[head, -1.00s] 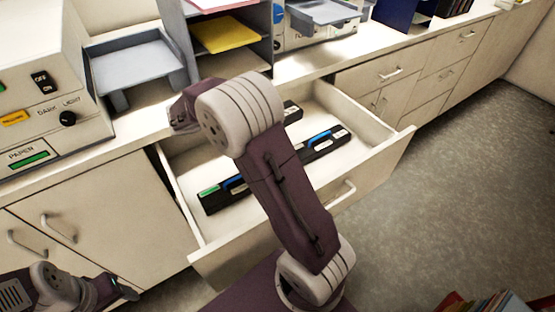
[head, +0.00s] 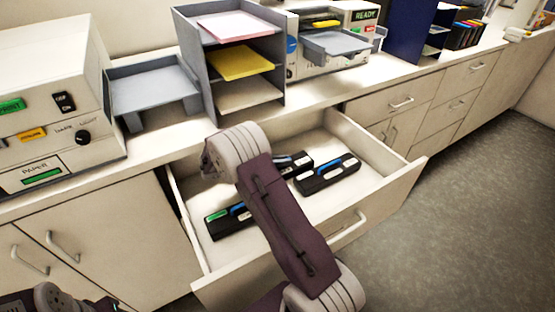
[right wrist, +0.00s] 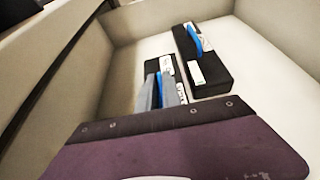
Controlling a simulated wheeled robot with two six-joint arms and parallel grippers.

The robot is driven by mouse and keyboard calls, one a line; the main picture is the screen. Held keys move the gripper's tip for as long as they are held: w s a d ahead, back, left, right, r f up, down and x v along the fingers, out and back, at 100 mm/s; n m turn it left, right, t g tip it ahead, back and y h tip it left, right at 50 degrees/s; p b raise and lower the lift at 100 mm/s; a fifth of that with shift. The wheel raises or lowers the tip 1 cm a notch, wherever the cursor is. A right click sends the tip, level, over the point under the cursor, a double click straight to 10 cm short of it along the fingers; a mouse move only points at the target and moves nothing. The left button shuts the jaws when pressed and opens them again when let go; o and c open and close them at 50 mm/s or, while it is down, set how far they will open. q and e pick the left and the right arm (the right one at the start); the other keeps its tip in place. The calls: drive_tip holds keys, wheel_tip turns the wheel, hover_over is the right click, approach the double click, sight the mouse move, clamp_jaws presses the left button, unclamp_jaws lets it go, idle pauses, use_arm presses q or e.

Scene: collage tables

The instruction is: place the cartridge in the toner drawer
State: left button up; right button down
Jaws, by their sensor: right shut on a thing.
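A black toner cartridge with white labels and a blue handle (right wrist: 152,70) is between the grey fingers of my right gripper (right wrist: 168,91), which is shut on its handle. In the head view this cartridge (head: 296,161) shows partly behind my right arm, at the far side of the open drawer (head: 348,205). I cannot tell whether its base touches the drawer floor. My right gripper is mostly hidden by the arm there. Only a small part of my left arm shows at the bottom left, so its jaws cannot be read.
A second cartridge with a blue handle (head: 328,174) lies in the drawer close to the right of the held one. A third with a green label (head: 218,218) lies at the left, partly behind my arm. A paper-tray stack (head: 285,60) stands on the counter above.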

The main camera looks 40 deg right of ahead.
drive_tip(key=shift+w, duration=0.4)
drive_tip(key=w, duration=0.2)
drive_tip(key=shift+w+d, duration=0.2)
drive_tip(key=shift+w, duration=0.1)
drive_tip(key=shift+f, duration=0.55)
drive_tip(key=c, duration=1.5)
unclamp_jaws()
drive_tip(key=shift+f, duration=0.15)
